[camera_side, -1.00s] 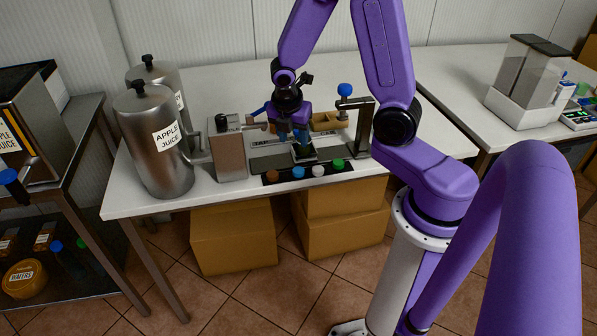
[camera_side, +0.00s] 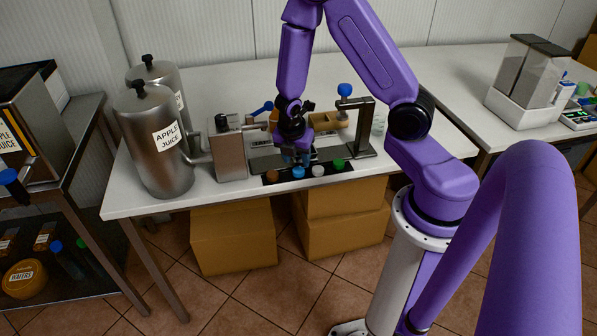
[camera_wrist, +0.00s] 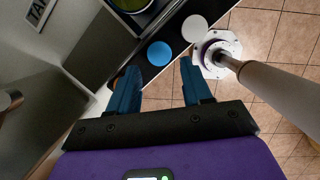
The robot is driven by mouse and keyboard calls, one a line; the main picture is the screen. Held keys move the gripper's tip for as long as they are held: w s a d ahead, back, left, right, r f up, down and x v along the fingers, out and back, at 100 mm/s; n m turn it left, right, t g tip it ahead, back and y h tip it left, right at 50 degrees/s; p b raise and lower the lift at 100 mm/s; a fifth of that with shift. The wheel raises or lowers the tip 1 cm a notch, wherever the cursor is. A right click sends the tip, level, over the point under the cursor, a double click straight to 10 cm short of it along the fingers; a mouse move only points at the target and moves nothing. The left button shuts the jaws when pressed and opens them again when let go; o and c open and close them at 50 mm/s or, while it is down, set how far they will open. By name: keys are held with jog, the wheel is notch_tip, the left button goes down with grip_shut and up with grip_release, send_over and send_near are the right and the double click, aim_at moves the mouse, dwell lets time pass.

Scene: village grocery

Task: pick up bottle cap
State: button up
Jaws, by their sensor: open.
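Several round bottle caps lie in a row on a black strip at the table's front edge. In the side view they are a brown cap (camera_side: 272,176), a blue cap (camera_side: 298,172), a white cap (camera_side: 318,170) and a green cap (camera_side: 338,164). My gripper (camera_side: 297,161) points down just behind and above the blue cap. In the wrist view my open gripper (camera_wrist: 160,68) has the blue cap (camera_wrist: 159,53) showing between and just beyond its fingertips. The white cap (camera_wrist: 194,28) lies beyond it. Nothing is held. Whether a finger touches a cap cannot be told.
A grey metal box (camera_side: 228,152) and an apple juice canister (camera_side: 155,140) stand left of my gripper. A dark metal stand (camera_side: 362,128) with a blue knob is at the right. A green-rimmed round thing (camera_wrist: 130,4) shows at the wrist view's top. Floor lies beyond the table edge.

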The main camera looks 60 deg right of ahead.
aim_at(298, 170)
jog(key=shift+x, duration=2.45)
jog(key=shift+a, duration=0.1)
jog(key=c, duration=0.8)
